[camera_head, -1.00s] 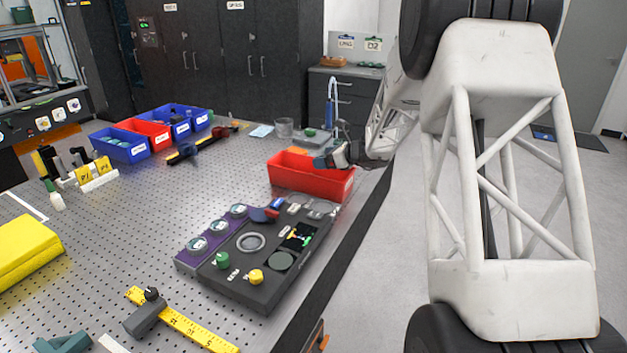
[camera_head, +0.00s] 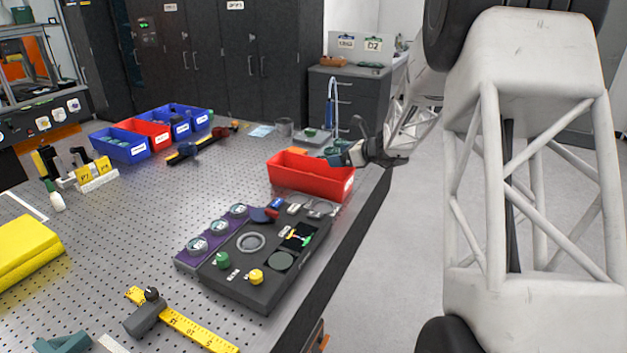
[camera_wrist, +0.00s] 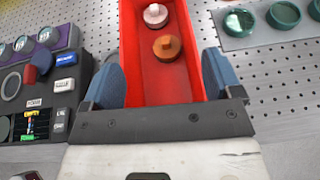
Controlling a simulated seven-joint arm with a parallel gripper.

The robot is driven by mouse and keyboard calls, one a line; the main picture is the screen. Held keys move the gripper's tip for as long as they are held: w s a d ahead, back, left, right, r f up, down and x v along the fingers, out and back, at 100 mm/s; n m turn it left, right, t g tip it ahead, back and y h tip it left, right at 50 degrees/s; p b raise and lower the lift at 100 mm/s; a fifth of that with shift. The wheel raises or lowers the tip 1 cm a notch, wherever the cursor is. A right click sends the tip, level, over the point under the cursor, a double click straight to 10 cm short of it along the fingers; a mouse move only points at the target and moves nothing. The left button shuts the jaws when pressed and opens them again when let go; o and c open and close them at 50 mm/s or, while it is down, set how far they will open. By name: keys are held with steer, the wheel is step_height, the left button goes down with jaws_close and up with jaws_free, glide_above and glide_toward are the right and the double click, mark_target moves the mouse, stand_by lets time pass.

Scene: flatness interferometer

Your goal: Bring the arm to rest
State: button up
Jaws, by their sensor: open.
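My gripper (camera_head: 347,155) is at the right end of the red bin (camera_head: 311,178) in the head view, by the table's right edge. In the wrist view my gripper (camera_wrist: 163,78) is open, its two blue pads apart with nothing held between them. The red bin (camera_wrist: 128,50) lies beyond and between the pads. Inside it are a pale pink round piece (camera_wrist: 155,14) and an orange-brown round piece (camera_wrist: 167,47). Whether the pads touch the bin cannot be told.
A dark instrument panel (camera_head: 291,262) with knobs lies in front of the bin. A grey plate with green round pieces (camera_wrist: 284,16) lies beyond the bin's right side. Blue bins (camera_head: 124,146) stand at the back left. The grey floor (camera_head: 395,260) is clear right of the table.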

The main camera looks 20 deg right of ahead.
steer(key=shift+a+r, duration=0.1)
stand_by(0.3)
steer(key=s+a+r+n+g+h, duration=0.1)
steer(key=s+a+r+n+g, duration=0.3)
steer(key=s+a+n, duration=0.6)
steer(key=s+a+r+n+g+h, duration=0.1)
steer(key=s+a+r+n+g, duration=0.3)
steer(key=s+a, duration=0.75)
steer(key=s+d+n+h, duration=0.1)
steer(key=s+n+h, duration=0.6)
steer(key=s, duration=2.3)
steer(key=n, duration=0.6)
steer(key=shift+s+d, duration=0.35)
steer(key=shift+d, duration=0.05)
